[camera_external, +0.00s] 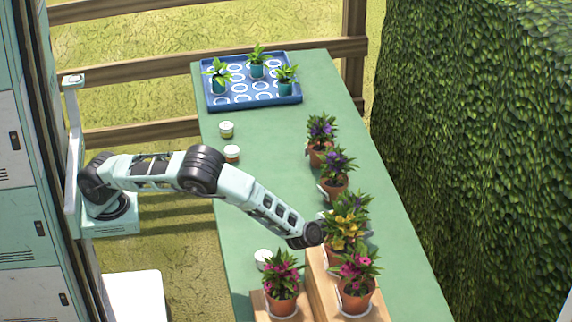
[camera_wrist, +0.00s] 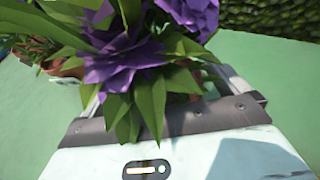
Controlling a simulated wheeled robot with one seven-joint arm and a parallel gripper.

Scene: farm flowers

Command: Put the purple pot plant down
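The purple pot plant (camera_wrist: 125,65) fills the upper middle of the wrist view, with purple petals and long green leaves. My gripper (camera_wrist: 165,92) has its fingers on either side of this plant and appears shut on its pot, which the leaves mostly hide. In the external view, my gripper (camera_external: 318,232) is at the right side of the green table, and its fingers are largely hidden by the plants. Purple petals (camera_external: 354,202) show there just behind the yellow-flowered plant. Two other purple plants, one farther back (camera_external: 322,128) and one nearer (camera_external: 337,163), stand in terracotta pots on the table.
A yellow-flowered plant (camera_external: 347,228) is close beside my gripper. Pink-flowered plants, left (camera_external: 282,272) and right (camera_external: 357,270), stand on wooden blocks in front. A blue tray (camera_external: 255,101) with small seedlings is at the back. Small white-lidded jars (camera_external: 226,130) stand left; the table's middle is clear.

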